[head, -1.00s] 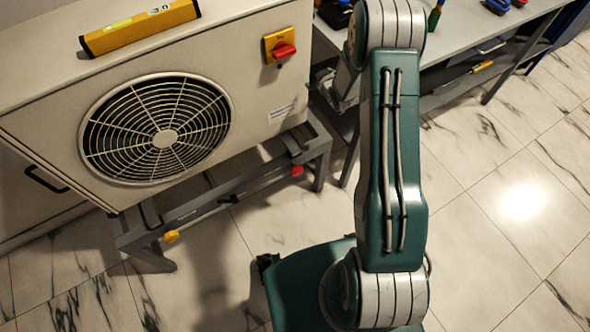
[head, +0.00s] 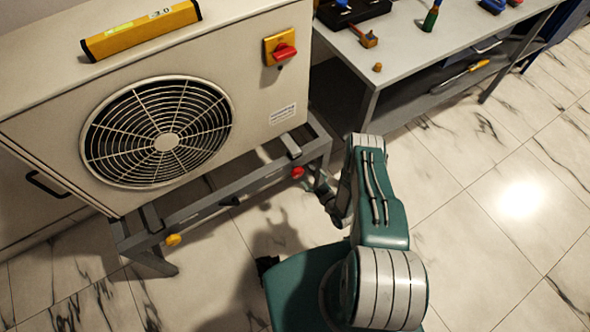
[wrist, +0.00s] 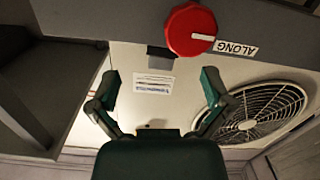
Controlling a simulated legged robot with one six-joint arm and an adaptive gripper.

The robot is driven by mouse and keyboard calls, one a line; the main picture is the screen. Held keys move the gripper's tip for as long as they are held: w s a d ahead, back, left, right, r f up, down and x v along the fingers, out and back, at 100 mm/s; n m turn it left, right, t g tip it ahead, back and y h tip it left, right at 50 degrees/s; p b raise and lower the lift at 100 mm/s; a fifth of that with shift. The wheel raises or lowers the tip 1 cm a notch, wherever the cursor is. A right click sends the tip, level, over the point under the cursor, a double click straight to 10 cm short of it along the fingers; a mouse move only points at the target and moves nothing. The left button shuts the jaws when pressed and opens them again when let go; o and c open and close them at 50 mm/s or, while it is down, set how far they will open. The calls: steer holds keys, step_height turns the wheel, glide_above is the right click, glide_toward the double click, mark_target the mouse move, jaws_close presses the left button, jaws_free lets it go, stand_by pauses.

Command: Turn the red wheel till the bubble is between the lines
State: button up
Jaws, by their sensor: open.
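The red wheel (head: 298,172) sits on the front rail of the grey stand under the fan unit. In the wrist view the red wheel (wrist: 188,28) is large at the top, with a white mark on it and a label reading ALONG beside it. My gripper (wrist: 159,78) is open and empty; its fingertips are apart and below the wheel in the picture, not touching it. In the head view my gripper is mostly hidden near the rail. The yellow spirit level (head: 140,32) lies on top of the unit. Its bubble is too small to make out.
A yellow wheel (head: 173,240) is on the same rail at the left. A red rotary switch (head: 284,52) and a fan grille (head: 157,132) are on the unit's front. A workbench (head: 410,62) with tools stands at the right. Tiled floor at right is clear.

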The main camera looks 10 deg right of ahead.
mark_target(299, 175)
steer(key=s+a+f, duration=0.2)
steer(key=s, duration=0.2)
steer(key=shift+t, duration=0.4)
steer(key=x, duration=1)
steer(key=shift+w+f, duration=0.2)
steer(key=shift+w, duration=0.05)
steer(key=c, duration=1)
